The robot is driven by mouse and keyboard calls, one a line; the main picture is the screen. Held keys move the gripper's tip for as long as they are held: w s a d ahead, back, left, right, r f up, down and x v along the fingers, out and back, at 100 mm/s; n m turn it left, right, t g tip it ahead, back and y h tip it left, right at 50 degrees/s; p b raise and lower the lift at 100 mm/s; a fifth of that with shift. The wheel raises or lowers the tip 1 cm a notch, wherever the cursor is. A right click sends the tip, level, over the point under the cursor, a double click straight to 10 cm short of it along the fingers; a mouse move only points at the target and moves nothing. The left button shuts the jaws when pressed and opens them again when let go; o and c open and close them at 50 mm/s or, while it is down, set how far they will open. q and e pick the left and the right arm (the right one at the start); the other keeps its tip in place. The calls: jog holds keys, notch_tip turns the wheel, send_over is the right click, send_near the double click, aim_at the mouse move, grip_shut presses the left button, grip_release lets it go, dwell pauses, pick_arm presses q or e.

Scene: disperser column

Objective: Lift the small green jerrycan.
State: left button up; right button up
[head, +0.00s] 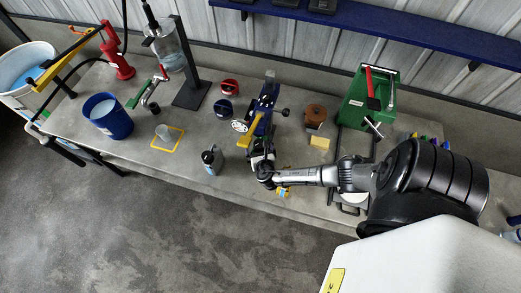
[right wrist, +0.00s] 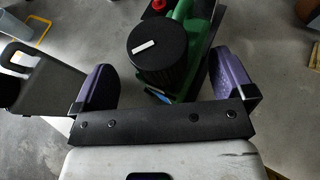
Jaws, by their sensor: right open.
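A green object with a bar like a handle (right wrist: 188,12) shows at the top middle of the right wrist view, with a small red part at its top; it looks like the small green jerrycan. A black ribbed cylinder with a white label (right wrist: 158,52) covers much of it. My right gripper (right wrist: 165,78) is open, its two purple fingers on either side of the black cylinder, with gaps visible. In the head view my right gripper (head: 264,168) is over the bench's front edge, and I cannot make out the jerrycan there. My left gripper is not in view.
A large green box with a red lever (head: 368,96) stands at the back right. A blue bucket (head: 108,116) and a yellow-framed square (head: 167,149) are on the left. The bench (head: 240,88) has some bare room.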

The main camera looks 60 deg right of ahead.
jog(key=shift+w+d, duration=0.1)
jog(key=shift+d, duration=0.05)
jog(key=shift+c, duration=0.2)
jog(key=c, duration=1.7)
